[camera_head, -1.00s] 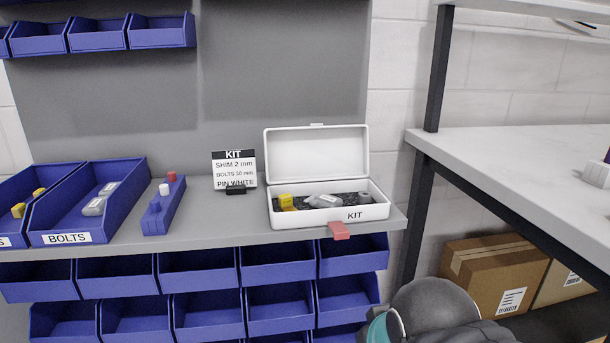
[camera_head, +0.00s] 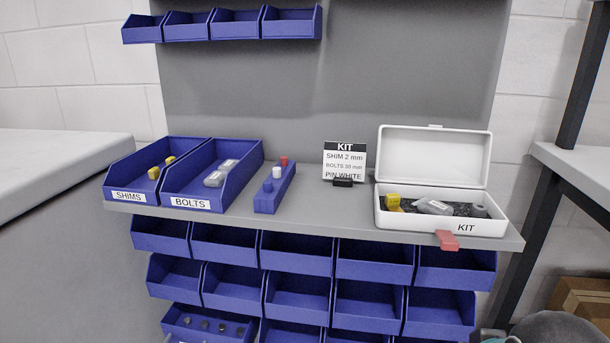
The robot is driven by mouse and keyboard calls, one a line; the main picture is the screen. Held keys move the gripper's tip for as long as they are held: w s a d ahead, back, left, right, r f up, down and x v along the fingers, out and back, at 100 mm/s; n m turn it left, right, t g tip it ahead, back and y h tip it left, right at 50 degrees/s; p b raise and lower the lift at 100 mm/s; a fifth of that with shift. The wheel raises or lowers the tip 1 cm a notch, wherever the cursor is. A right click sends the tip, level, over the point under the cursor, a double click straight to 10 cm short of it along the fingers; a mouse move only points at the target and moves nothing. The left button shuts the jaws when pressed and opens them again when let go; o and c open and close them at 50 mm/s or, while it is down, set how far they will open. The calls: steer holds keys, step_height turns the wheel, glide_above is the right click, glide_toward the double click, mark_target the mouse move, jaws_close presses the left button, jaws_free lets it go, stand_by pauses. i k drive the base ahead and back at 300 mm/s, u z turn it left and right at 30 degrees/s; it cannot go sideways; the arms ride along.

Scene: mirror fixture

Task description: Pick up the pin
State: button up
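A blue pin block (camera_head: 273,200) stands on the grey shelf, right of the bolts bin. A white pin (camera_head: 277,173) stands upright in its middle and a red pin (camera_head: 284,161) behind it. A blue round top shows at its front end; I cannot tell whether it is a pin. A kit card (camera_head: 344,158) reads "SHIM 2 mm, BOLTS 30 mm, PIN WHITE". The open white kit box (camera_head: 418,218) holds a yellow piece (camera_head: 393,202), a grey labelled pack (camera_head: 433,206) and a small grey piece (camera_head: 479,211). My gripper is out of view; only a dark arm part shows at lower right.
The shims bin (camera_head: 128,196) and bolts bin (camera_head: 190,203) stand left of the pin block. A red tab (camera_head: 447,240) sticks out at the shelf edge below the box. Blue bins hang above and below. A pale table (camera_head: 65,150) is at left, another surface at right.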

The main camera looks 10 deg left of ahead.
mark_target(276, 170)
steer(key=k, duration=1.25)
steer(key=u, duration=0.7)
steer(key=i, duration=0.4)
steer(key=u, duration=0.75)
steer(key=i, duration=1.4)
steer(key=z, duration=0.65)
